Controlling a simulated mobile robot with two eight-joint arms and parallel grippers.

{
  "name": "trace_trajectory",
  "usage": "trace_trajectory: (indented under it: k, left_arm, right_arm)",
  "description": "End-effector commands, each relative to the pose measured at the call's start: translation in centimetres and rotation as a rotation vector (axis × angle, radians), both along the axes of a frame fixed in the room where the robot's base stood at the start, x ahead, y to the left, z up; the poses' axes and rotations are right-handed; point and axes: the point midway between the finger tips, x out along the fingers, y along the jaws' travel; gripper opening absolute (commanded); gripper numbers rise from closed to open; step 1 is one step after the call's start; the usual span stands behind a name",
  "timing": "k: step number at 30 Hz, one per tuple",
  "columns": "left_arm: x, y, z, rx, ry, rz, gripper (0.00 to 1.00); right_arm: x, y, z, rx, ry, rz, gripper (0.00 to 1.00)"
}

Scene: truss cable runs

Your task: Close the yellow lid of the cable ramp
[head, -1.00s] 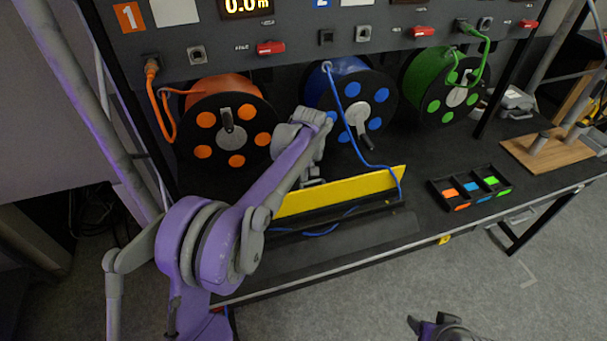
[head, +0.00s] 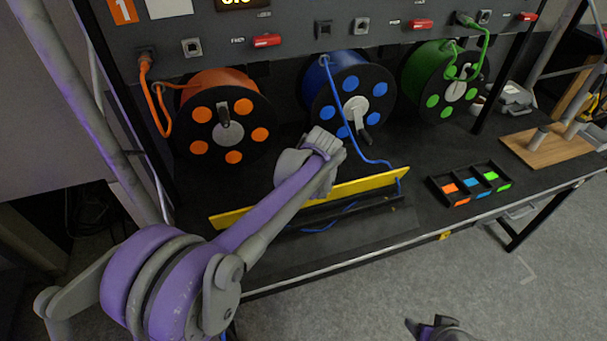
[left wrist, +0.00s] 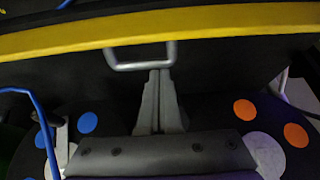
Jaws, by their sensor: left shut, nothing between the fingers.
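The yellow lid (head: 370,184) of the cable ramp (head: 345,212) stands raised, showing as a narrow slanted band in the head view. In the left wrist view the lid (left wrist: 230,20) crosses the top, with a grey metal handle (left wrist: 115,60) at its edge. My left gripper (left wrist: 160,74) is shut and empty, its fingertips right by the handle; I cannot tell whether they touch it. In the head view my left arm covers part of the lid and hides these fingertips. A blue cable (head: 345,112) runs from the blue reel to the ramp. My right gripper (head: 428,325) is low at the bottom edge.
Orange (head: 226,120), blue (head: 352,100) and green (head: 440,85) cable reels stand behind the ramp. A black tray (head: 468,185) with coloured pieces lies right of it. A wooden board (head: 550,152) is farther right. The bench front strip is clear.

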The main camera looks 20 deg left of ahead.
Motion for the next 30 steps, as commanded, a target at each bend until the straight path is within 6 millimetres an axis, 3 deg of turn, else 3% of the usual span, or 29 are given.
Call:
trace_trajectory:
  k: [14,27,30]
  left_arm:
    - [-4.7,-3.3,-1.0,0.251,-0.374,-0.006,0.00]
    - [-8.1,-5.6,-3.5,0.484,-0.718,-0.004,0.00]
    - [-8.7,-5.9,-4.0,0.482,-0.718,-0.002,0.00]
  right_arm:
    - [-1.2,0.0,-3.9,0.000,0.022,0.000,0.68]
    - [-2.1,0.0,-8.6,0.000,0.040,0.000,0.68]
    - [-2.1,0.0,-9.3,0.000,0.042,0.000,0.68]
